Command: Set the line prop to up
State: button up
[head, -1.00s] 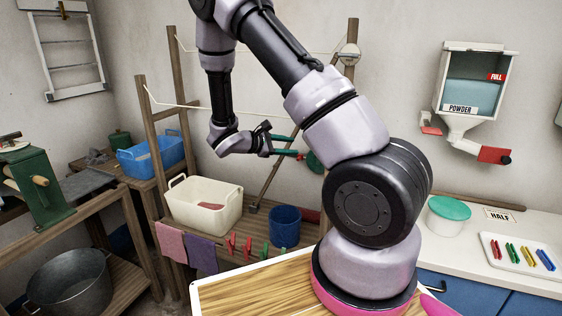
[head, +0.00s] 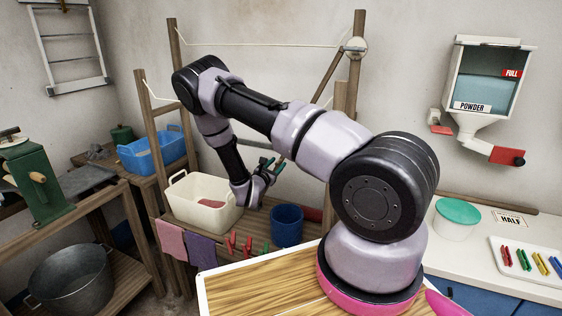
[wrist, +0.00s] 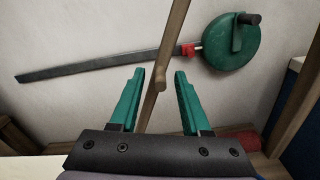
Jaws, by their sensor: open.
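The line prop looks to be the wooden pole that leans at a slant by the right post; its upper part shows in the head view (head: 329,76), and my arm hides its lower part. In the wrist view the pole (wrist: 175,35) runs down between the fingers, with a short rounded peg (wrist: 159,78) standing out from it. My gripper (head: 271,166) has green fingers and points upward above the bench. In the wrist view my gripper (wrist: 159,74) is open, one finger on each side of the peg. I cannot tell whether either finger touches it.
A green disc (wrist: 232,42) with a black knob, a red block and a long grey bar is on the wall behind. A cream tub (head: 200,205) and a blue bucket (head: 287,222) stand below the gripper. Washing lines (head: 255,44) cross between wooden posts.

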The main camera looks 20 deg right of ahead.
aim_at(281, 160)
jog(key=shift+x, duration=2)
grip_shut()
